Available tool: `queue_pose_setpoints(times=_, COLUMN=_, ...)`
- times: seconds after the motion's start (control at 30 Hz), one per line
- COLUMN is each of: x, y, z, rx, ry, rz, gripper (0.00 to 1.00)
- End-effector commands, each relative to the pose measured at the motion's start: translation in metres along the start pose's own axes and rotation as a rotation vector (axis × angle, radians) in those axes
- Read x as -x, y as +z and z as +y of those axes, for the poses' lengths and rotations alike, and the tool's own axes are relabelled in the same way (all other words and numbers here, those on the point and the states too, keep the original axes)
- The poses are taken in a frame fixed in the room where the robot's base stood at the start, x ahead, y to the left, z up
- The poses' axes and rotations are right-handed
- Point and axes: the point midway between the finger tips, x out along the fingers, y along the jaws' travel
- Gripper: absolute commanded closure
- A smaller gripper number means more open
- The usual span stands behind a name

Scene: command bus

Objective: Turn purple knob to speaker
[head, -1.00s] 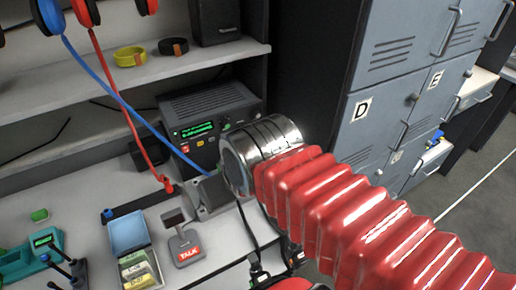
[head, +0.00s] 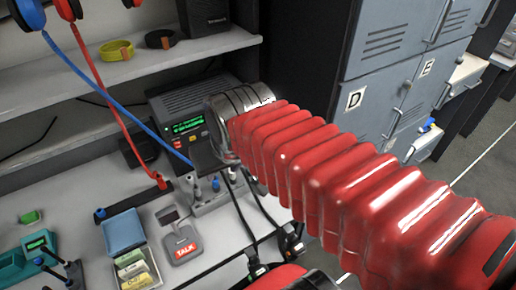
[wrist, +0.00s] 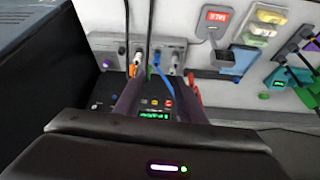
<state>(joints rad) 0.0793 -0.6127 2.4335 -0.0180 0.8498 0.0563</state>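A dark radio unit (head: 185,103) with a lit green display stands on the counter below the shelf. Its front panel with small coloured buttons also shows in the wrist view (wrist: 154,104). In the head view my arm's silver wrist covers the right part of the radio, and the fingertips are hidden.
A blue cable (head: 105,90) and a red cable (head: 113,105) hang in front. A TALK microphone (head: 182,243) and a blue box (head: 122,232) lie on the counter. Grey lockers (head: 375,85) stand at the right. A shelf (head: 120,70) runs above the counter.

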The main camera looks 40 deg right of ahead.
Motion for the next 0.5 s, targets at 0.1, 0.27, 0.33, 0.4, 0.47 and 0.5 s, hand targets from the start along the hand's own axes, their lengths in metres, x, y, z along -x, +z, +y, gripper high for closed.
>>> queue_pose_setpoints(times=0.1, x=-0.016, y=-0.020, z=0.019, rx=-0.073, ry=0.034, rz=-0.016, gripper=0.64)
queue_pose_setpoints(times=0.27, x=-0.037, y=-0.044, z=0.046, rx=-0.168, ry=0.073, rz=-0.030, gripper=0.64)
queue_pose_setpoints(times=0.33, x=-0.047, y=-0.053, z=0.059, rx=-0.209, ry=0.091, rz=-0.036, gripper=0.64)
queue_pose_setpoints(times=0.4, x=-0.058, y=-0.062, z=0.073, rx=-0.248, ry=0.108, rz=-0.041, gripper=0.64)
queue_pose_setpoints(times=0.47, x=-0.068, y=-0.068, z=0.086, rx=-0.284, ry=0.122, rz=-0.047, gripper=0.64)
queue_pose_setpoints(times=0.5, x=-0.074, y=-0.072, z=0.094, rx=-0.307, ry=0.131, rz=-0.048, gripper=0.64)
